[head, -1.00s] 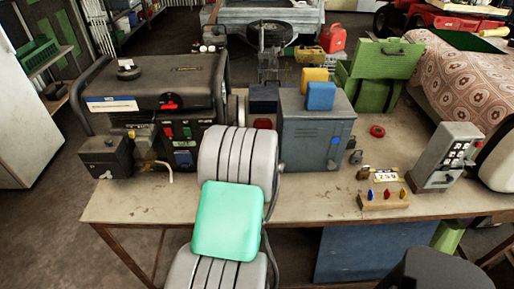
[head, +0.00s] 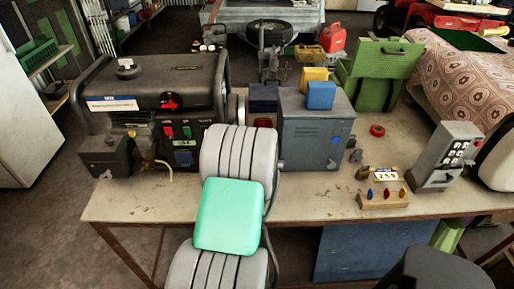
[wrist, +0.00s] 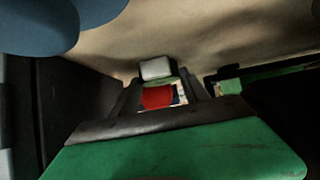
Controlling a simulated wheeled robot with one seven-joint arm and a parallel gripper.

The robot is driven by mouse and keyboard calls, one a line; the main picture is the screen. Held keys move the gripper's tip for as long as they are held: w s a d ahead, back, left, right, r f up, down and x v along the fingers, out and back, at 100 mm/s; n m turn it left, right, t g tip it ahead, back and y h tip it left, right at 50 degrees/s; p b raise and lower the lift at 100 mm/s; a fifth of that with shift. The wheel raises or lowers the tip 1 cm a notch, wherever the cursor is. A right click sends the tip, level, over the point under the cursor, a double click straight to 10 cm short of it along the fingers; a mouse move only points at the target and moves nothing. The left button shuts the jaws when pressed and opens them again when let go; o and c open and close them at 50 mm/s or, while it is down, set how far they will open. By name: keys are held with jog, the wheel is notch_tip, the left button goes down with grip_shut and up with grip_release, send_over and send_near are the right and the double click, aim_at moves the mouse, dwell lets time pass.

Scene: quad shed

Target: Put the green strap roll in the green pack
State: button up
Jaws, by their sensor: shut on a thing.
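My gripper (wrist: 160,92) shows in the wrist view as two dark fingers beyond a black bar and a green surface. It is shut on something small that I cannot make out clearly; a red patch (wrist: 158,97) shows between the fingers. In the head view my arm hides the gripper. What looks like the green pack (head: 387,60), a boxy green thing with a dark handle, stands at the back right of the bench, right of the grey metal box. I cannot pick out the green strap roll for certain in either view.
The grey box (head: 316,132) carries a yellow box and a blue block (head: 320,95). A generator (head: 155,105) stands left of my arm. A red ring (head: 377,130), a switch block (head: 383,198) and a grey keypad unit (head: 447,155) are on the right. Bare bench (head: 315,200) shows at the front.

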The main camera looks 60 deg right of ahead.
jog(key=c, duration=0.4)
jog(key=shift+r, duration=0.1)
jog(key=shift+s+a+r, duration=0.1)
jog(key=shift+a+r, duration=0.1)
jog(key=v, duration=1)
jog(key=f+v, duration=0.1)
jog(key=v, duration=0.4)
jog(key=shift+s+a+b, duration=0.3)
jog(key=shift+a, duration=0.2)
